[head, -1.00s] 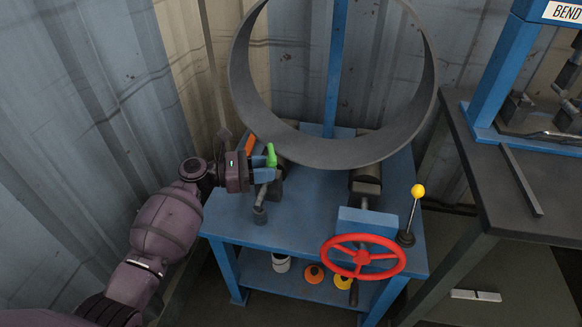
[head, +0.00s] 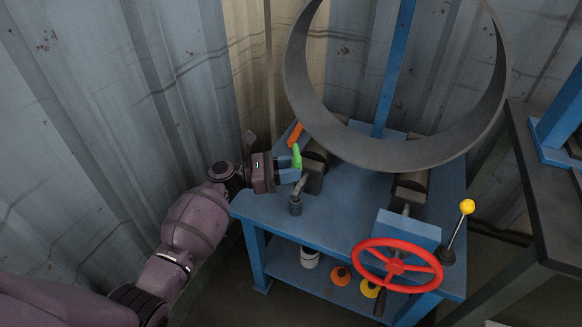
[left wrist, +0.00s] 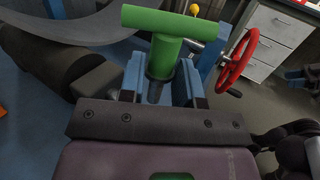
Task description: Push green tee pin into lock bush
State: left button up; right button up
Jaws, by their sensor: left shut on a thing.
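The green tee pin (head: 297,155) is at the left end of the blue bench, beside the dark roller block. In the left wrist view the tee pin (left wrist: 163,50) shows its green crossbar on top and a grey shank below. My left gripper (head: 288,172) is shut on it, with its blue fingers (left wrist: 160,78) on either side of the stem. A grey bent fitting (head: 296,200) stands on the bench just in front of the gripper. The lock bush cannot be made out for certain, and the pin's lower end is hidden. My right gripper is not in view.
A large grey rolled ring (head: 390,150) rests over the rollers on the blue bench (head: 345,215). A red handwheel (head: 397,265) and a yellow-knobbed lever (head: 466,207) stand at the front right. An orange handle (head: 295,134) lies behind the pin. Corrugated walls close the left and back.

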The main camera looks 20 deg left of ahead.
pick_arm(q)
jog(key=shift+f+b, duration=0.3)
jog(key=shift+f, duration=0.65)
jog(key=shift+f+b, duration=0.3)
jog(key=shift+f, duration=0.7)
jog(key=shift+f+b, duration=0.4)
jog(key=shift+f, duration=0.45)
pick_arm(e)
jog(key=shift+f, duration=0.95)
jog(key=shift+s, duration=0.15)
pick_arm(q)
jog(key=shift+f+b, duration=0.45)
jog(key=shift+f, duration=0.3)
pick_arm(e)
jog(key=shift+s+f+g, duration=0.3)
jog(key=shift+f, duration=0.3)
pick_arm(q)
jog(key=shift+f, duration=0.25)
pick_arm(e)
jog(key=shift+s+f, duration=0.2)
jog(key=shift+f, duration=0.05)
